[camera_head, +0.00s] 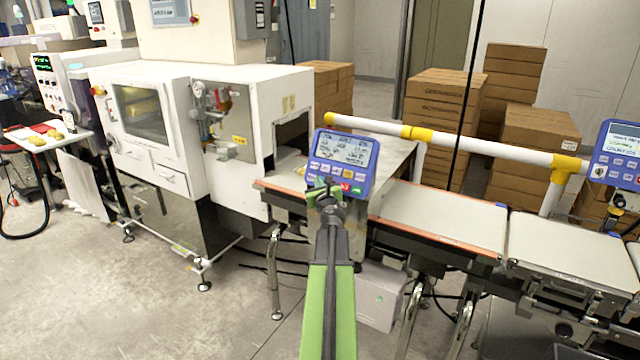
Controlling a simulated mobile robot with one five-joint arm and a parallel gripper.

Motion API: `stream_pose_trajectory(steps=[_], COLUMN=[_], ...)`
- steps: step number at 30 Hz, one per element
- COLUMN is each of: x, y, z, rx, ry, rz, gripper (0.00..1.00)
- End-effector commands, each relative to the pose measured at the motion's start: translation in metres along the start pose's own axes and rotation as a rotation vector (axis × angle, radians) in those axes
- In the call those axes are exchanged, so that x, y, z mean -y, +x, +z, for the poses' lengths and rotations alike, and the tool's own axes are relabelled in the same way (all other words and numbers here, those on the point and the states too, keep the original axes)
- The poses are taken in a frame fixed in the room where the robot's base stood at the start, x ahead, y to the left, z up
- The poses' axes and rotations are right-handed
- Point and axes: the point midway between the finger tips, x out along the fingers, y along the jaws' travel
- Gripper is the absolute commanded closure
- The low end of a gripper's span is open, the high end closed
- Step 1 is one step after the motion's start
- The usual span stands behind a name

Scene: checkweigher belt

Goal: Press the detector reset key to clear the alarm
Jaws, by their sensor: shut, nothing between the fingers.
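A blue control panel (342,160) with a lit screen and rows of small keys stands at the near edge of the belt, in the middle of the view. Its lower row shows a red key (346,187) and a green key (357,190) at the right. Which key is the detector reset cannot be read. My gripper (323,190) is shut and empty, at the end of my green arm. It overlaps the panel's lower left keys in the picture and hides some of them. Whether it touches the panel cannot be told.
A white machine (235,110) stands to the left of the panel. The belt (445,217) runs to the right, under a white and yellow rail (470,142). A second blue panel (618,155) is at the right edge. Cardboard boxes (440,110) are stacked behind. Open floor lies at the lower left.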

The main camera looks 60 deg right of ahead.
Motion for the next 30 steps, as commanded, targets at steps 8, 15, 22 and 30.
stream_pose_trajectory(steps=[8, 15, 22, 30], x=[-0.013, -0.024, -0.025, -0.032], y=[-0.019, -0.034, -0.033, -0.044], z=[0.015, 0.025, 0.024, 0.034], rx=[0.000, 0.000, 0.000, 0.000], ry=[0.000, 0.000, 0.000, -0.001], rz=[0.001, 0.000, 0.000, 0.003], gripper=[1.00, 1.00, 1.00, 1.00])
